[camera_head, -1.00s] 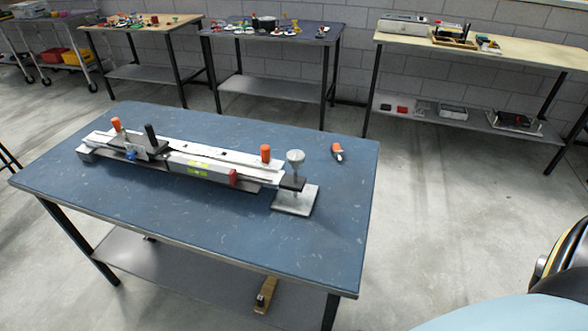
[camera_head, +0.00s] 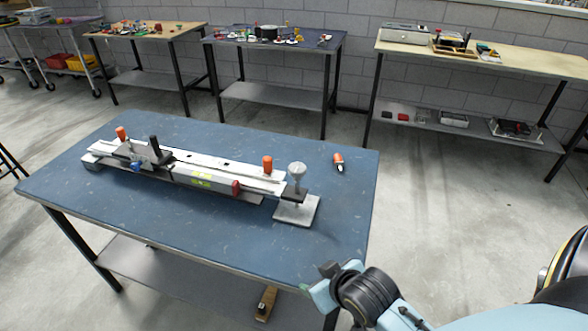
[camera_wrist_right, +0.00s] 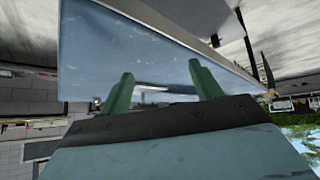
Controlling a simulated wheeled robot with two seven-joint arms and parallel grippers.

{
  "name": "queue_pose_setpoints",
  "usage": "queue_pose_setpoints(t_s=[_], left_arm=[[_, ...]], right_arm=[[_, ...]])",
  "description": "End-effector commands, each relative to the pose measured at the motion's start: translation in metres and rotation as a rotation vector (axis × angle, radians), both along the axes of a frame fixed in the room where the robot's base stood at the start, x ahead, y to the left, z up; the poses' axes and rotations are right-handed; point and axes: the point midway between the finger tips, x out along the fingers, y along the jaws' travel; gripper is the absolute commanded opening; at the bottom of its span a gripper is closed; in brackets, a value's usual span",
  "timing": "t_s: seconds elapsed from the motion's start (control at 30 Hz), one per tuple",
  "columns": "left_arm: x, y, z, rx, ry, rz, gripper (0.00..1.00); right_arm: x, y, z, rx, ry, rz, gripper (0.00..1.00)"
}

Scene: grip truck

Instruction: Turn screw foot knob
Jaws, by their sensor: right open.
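The grip truck (camera_head: 205,171) lies lengthwise on the blue table (camera_head: 130,212). At its right end a grey screw foot knob (camera_head: 297,169) stands upright on a screw above a flat square foot plate (camera_head: 297,212). My right gripper (camera_head: 316,286) is low at the table's front right edge, well apart from the knob. In the right wrist view its two green fingers (camera_wrist_right: 162,78) are spread with nothing between them, and the blue tabletop (camera_wrist_right: 140,40) shows beyond. My left gripper is not in view.
An orange-handled tool (camera_head: 338,161) lies right of the knob. Orange grips (camera_head: 267,164) and a dark lever (camera_head: 155,148) stick up from the truck. The front right tabletop is clear. Other benches with tools (camera_head: 268,38) stand by the back wall.

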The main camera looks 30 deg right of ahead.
Motion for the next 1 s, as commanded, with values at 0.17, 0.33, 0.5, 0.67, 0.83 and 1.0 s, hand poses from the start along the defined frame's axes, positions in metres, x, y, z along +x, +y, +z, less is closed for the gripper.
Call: queue_pose_setpoints(t_s=[0.17,0.33,0.5,0.67,0.83,1.0], left_arm=[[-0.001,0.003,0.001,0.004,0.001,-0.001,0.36],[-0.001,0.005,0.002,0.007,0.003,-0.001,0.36],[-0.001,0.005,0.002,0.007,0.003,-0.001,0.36],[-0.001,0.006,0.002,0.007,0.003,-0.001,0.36],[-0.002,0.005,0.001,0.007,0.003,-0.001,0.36],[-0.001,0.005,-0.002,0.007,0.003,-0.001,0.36]], right_arm=[[0.059,-0.031,0.027,0.008,-0.297,-0.055,0.64],[0.101,-0.059,0.067,0.025,-0.602,-0.077,0.64],[0.119,-0.075,0.096,0.039,-0.796,-0.070,0.64],[0.125,-0.080,0.107,0.045,-0.867,-0.064,0.64],[0.143,-0.082,0.108,0.046,-0.876,-0.062,0.64],[0.174,-0.084,0.108,0.047,-0.875,-0.063,0.64]])
